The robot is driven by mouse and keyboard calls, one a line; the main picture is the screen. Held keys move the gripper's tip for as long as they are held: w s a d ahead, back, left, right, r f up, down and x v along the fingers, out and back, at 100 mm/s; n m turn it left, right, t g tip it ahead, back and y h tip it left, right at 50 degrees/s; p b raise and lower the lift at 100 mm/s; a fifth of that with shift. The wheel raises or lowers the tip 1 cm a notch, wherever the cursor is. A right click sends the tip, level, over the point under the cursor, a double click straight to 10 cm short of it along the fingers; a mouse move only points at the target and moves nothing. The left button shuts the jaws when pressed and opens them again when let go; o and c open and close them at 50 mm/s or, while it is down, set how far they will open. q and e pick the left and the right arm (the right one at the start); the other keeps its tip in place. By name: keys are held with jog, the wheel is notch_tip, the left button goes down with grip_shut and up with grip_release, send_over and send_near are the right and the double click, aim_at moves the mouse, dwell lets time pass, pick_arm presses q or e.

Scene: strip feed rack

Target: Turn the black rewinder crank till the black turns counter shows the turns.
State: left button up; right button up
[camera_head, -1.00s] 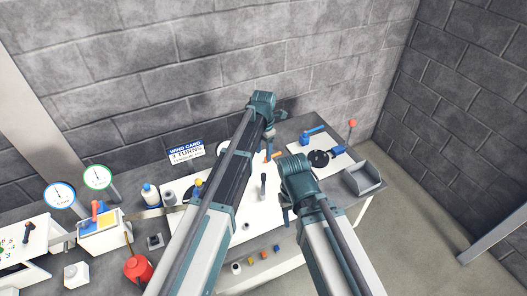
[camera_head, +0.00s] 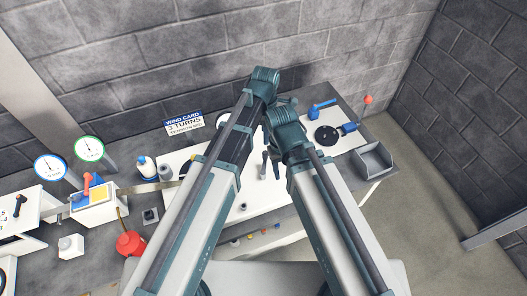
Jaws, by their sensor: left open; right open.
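A black disc (camera_head: 327,136) lies flat on the white board at the right; I cannot tell whether it is the rewinder crank. A dark upright post (camera_head: 264,163) stands on the board between my arms; I cannot tell its part. I cannot pick out the black turns counter. My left gripper (camera_head: 266,130) is open over the back of the board, mostly hidden by its arm. My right gripper (camera_head: 276,162) is open, lower, close beside the post in the picture, its fingers mostly hidden. I cannot tell whether it touches the post.
The wind card (camera_head: 184,123) reads 3 TURNS. A blue lever (camera_head: 321,108) and a red-knobbed lever (camera_head: 367,102) stand by the disc. A grey bin (camera_head: 372,160) is at the right edge. Two gauges (camera_head: 51,167), a red can (camera_head: 130,244) and a bottle (camera_head: 146,166) are left.

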aim_at(265, 152)
pick_arm(q)
notch_tip(265, 152, down, 14)
jog(key=b, duration=1.3)
jog(key=shift+w+b, duration=0.1)
jog(key=shift+b, duration=0.2)
pick_arm(e)
notch_tip(265, 152, down, 14)
jog(key=shift+w+r, duration=0.1)
pick_arm(q)
jog(key=shift+r, duration=0.1)
grip_shut()
